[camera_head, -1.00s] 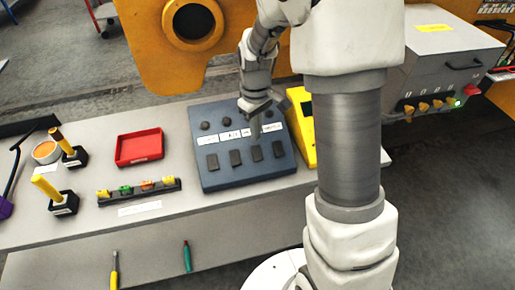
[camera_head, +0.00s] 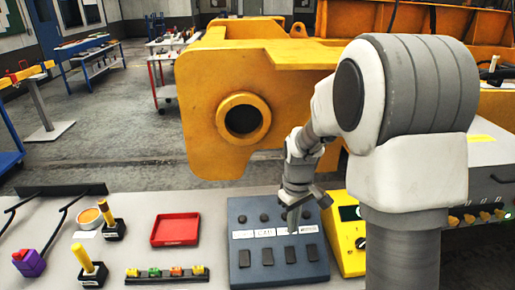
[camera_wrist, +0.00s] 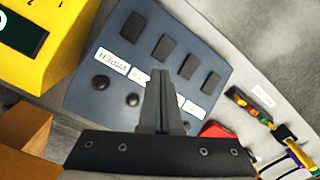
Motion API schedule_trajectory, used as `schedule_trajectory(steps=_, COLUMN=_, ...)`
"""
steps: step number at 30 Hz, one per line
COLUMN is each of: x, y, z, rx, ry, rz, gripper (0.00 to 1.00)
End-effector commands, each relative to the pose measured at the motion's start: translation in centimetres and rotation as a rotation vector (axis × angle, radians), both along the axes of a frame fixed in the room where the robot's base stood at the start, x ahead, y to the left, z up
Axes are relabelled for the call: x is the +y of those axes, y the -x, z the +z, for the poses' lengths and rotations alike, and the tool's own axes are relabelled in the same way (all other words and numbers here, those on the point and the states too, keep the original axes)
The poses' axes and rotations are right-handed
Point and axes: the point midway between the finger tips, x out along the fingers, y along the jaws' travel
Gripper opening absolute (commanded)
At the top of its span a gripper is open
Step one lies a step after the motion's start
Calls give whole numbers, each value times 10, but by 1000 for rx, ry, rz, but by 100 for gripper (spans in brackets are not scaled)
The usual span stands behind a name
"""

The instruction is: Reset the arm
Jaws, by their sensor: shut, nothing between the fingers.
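My gripper (camera_head: 293,222) hangs over the blue-grey control box (camera_head: 243,272) on the workbench, fingers pointing down and shut with nothing between them. In the wrist view my gripper (camera_wrist: 163,80) shows its closed fingers in front of the box (camera_wrist: 95,65). The box has a row of dark rectangular switches, white labels and round black knobs. The fingers cover part of the label row. I cannot tell whether the fingertips touch the box. My arm reaches in from the right.
A yellow meter (camera_head: 345,262) stands right beside the box. A red tray (camera_head: 176,230), a strip of coloured connectors (camera_head: 165,272) and yellow-handled tools in black holders (camera_head: 92,270) stand to the left. A large yellow casting (camera_head: 215,95) rises behind the bench.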

Motion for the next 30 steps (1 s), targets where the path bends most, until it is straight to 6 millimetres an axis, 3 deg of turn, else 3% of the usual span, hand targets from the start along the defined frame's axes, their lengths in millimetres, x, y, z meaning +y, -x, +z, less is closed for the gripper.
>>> schedule_trajectory(steps=5, x=0, y=10, z=28, rx=-43, ry=-5, rz=-39, gripper=0)
schedule_trajectory(steps=8, x=1, y=24, z=56, rx=-88, ry=-12, rz=-84, gripper=0)
schedule_trajectory(steps=18, x=1, y=89, z=132, rx=-241, ry=-46, rz=-250, gripper=0)
schedule_trajectory(steps=24, x=1, y=132, z=160, rx=-330, ry=-71, rz=-345, gripper=0)
schedule_trajectory(steps=30, x=0, y=172, z=174, rx=-414, ry=-100, rz=-435, gripper=0)
